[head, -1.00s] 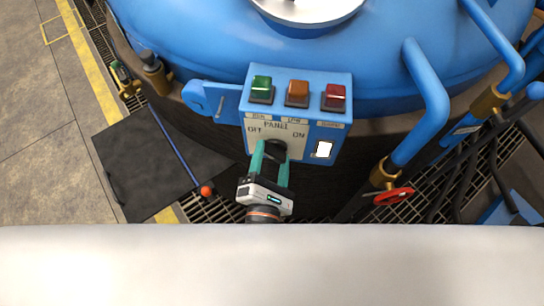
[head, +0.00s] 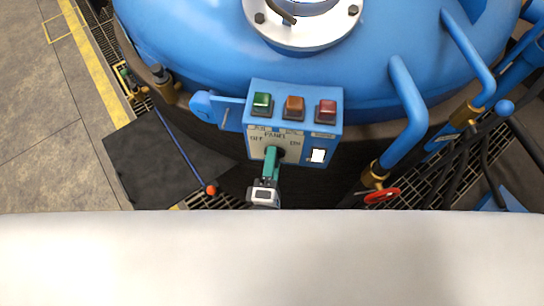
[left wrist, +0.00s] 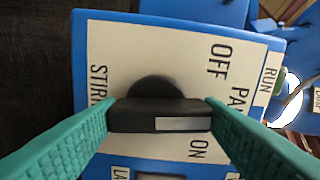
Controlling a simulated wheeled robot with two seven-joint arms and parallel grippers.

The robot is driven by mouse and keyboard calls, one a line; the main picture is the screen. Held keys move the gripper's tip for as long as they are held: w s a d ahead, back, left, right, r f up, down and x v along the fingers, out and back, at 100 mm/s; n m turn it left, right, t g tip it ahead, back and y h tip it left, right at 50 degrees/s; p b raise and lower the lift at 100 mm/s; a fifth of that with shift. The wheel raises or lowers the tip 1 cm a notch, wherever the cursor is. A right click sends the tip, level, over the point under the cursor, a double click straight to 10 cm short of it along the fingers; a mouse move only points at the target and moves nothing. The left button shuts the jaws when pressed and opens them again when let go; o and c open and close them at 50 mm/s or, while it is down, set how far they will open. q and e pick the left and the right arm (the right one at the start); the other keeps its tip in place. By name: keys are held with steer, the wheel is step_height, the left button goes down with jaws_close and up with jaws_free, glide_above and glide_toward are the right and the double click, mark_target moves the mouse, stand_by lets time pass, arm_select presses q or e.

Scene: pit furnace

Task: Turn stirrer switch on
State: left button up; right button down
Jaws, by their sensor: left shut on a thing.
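The stirrer switch is a black knob with a white stripe (left wrist: 160,115) on a cream plate, seen in the left wrist view. The plate reads OFF, ON and part of a STIRRER label. The bar's striped end points between OFF and ON. My left gripper (left wrist: 160,113) is shut on the knob, one green finger at each end of the bar. In the head view the left gripper (head: 271,165) reaches up to the blue panel (head: 254,96) and mostly covers the knob. My right gripper is not in view.
Green (head: 262,103), orange (head: 294,107) and red (head: 326,111) buttons sit above the plate. A white-lit rocker (head: 318,155) is right of the knob. Blue pipes (head: 408,110) and a red valve wheel (head: 382,195) stand to the right. A pale surface fills the bottom.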

arm_select(q)
steer(key=shift+s+d+m+p, duration=0.1)
steer(key=shift+m+p, duration=1.45)
steer(key=shift+m, duration=1)
steer(key=shift+d+m+p, duration=0.1)
steer(key=shift+m+p, duration=1.4)
steer(key=shift+m, duration=1.05)
steer(key=shift+f, duration=0.1)
steer(key=o, duration=1)
steer(key=shift+s+a+b, duration=0.3)
steer(key=shift+s+b, duration=0.25)
steer(key=shift+s, duration=1.45)
steer(key=shift+s+a+b, duration=0.25)
steer(key=shift+s+b, duration=0.35)
steer(key=shift+s, duration=1.35)
steer(key=shift+s+a+b, duration=0.3)
steer(key=shift+s+b, duration=0.25)
steer(key=shift+s, duration=1.45)
